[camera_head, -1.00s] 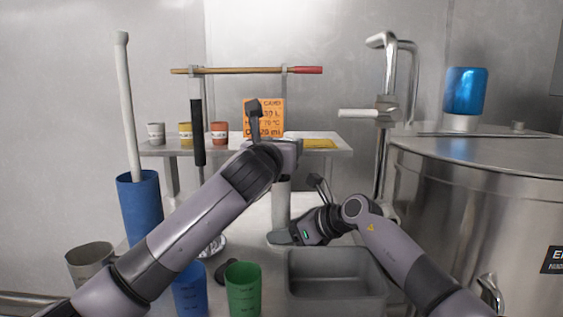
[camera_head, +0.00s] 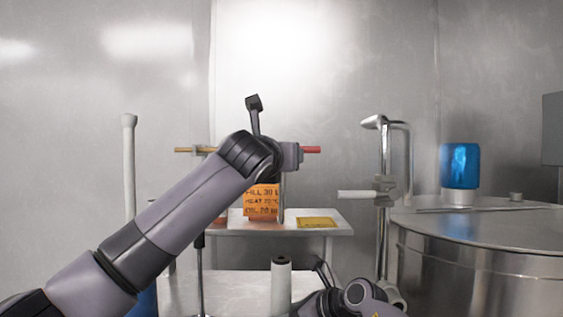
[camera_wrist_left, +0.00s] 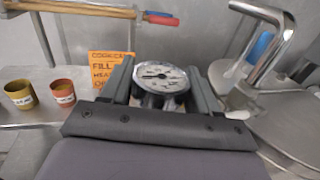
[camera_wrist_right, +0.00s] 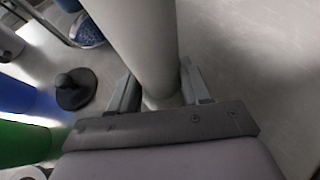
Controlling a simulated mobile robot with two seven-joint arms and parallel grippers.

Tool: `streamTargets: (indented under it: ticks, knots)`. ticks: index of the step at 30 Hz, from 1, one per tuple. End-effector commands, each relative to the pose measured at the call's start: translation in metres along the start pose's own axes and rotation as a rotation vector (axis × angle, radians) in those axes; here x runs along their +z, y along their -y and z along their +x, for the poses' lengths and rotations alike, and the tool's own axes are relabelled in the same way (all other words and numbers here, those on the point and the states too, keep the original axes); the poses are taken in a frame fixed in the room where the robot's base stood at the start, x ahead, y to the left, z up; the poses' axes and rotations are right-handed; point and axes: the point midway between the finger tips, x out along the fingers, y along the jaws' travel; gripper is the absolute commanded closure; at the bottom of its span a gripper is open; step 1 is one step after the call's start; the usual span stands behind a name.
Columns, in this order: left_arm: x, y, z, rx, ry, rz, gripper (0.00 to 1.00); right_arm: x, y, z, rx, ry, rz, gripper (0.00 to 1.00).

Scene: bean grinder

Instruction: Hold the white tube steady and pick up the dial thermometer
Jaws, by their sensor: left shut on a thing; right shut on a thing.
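The dial thermometer (camera_wrist_left: 160,77) has a round white face and sits between the fingers of my left gripper (camera_wrist_left: 160,88) in the left wrist view. That gripper is shut on it. In the head view my left gripper (camera_head: 291,153) is raised above the shelf, and the thermometer cannot be made out there. The white tube (camera_head: 281,288) stands upright below, with a dark open top. In the right wrist view the tube (camera_wrist_right: 140,40) passes between the fingers of my right gripper (camera_wrist_right: 158,95), which is shut on it. In the head view the right gripper is largely cut off.
Behind is a shelf (camera_head: 335,229) with an orange sign (camera_head: 262,203) and a yellow card (camera_head: 317,222). A red-ended rod (camera_head: 312,149) lies across above it. A large steel vessel (camera_head: 480,265) and a tap (camera_head: 384,190) stand right.

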Motion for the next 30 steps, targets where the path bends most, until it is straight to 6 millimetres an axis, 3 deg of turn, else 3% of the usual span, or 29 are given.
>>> streamTargets:
  ticks: [2,3,5,6,19,30]
  knots:
    - [0.0,0.0,0.0,0.0,0.001,0.0,0.72,-0.001,0.0,0.0,0.0,-0.002,0.001,0.69]
    - [0.0,0.0,0.0,0.0,0.001,0.0,0.72,-0.001,0.0,0.0,0.0,-0.002,0.001,0.46]
    - [0.0,0.0,0.0,0.0,0.001,0.0,0.72,-0.001,0.0,0.0,0.0,-0.002,0.001,0.26]
    - [0.0,0.0,0.0,0.0,0.001,0.0,0.72,-0.001,0.0,0.0,0.0,-0.002,0.001,0.22]
    - [0.0,0.0,0.0,0.0,0.001,0.0,0.72,0.0,0.001,-0.006,-0.002,0.001,0.0,0.22]
    - [0.0,0.0,0.0,0.0,0.001,0.0,0.72,0.0,0.002,-0.044,-0.003,0.001,-0.003,0.22]
